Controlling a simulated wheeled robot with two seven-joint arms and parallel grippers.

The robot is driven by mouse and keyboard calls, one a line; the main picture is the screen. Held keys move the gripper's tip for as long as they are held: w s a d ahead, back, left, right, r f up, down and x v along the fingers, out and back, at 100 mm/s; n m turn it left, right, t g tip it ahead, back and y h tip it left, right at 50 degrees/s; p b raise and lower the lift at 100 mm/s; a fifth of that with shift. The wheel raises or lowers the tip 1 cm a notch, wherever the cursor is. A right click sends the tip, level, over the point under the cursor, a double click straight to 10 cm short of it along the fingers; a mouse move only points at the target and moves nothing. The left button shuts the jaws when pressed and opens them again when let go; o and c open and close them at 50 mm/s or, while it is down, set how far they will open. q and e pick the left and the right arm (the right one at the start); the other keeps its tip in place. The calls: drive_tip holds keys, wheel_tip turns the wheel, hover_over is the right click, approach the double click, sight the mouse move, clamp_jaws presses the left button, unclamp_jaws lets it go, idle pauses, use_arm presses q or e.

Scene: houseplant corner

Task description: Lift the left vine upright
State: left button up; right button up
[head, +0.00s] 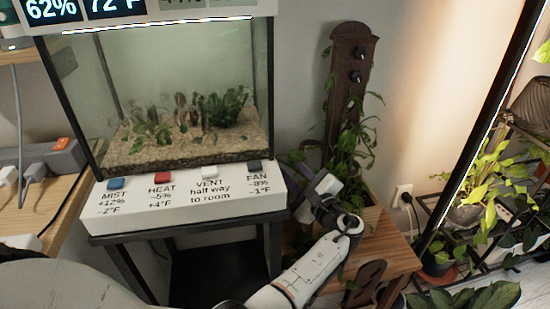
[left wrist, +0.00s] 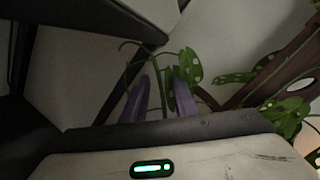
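A leafy vine (head: 350,143) climbs around a tall brown board with two black knobs (head: 350,50). Some of its leaves hang to the left of the board's lower part. My left gripper (head: 302,168) is at the left of the board, beside the terrarium stand, with leaves close around it. In the left wrist view, its two purple fingers (left wrist: 161,98) stand apart. A thin green stem (left wrist: 164,80) shows between them, and a holed leaf (left wrist: 188,68) is at the right finger. I cannot tell whether a finger touches the stem. My right gripper is not in view.
A glass terrarium (head: 185,90) stands on a white button panel (head: 185,200) close left of my gripper. The board stands by a wooden table (head: 385,240). A lit plant shelf (head: 480,200) is at the right. A white wall outlet (head: 402,196) is between them.

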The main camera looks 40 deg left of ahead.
use_arm(q)
drive_tip(key=x, duration=0.6)
drive_tip(key=shift+a+b, duration=0.25)
drive_tip(key=shift+b, duration=0.05)
drive_tip(key=shift+w, duration=0.1)
clamp_jaws()
idle(1.0)
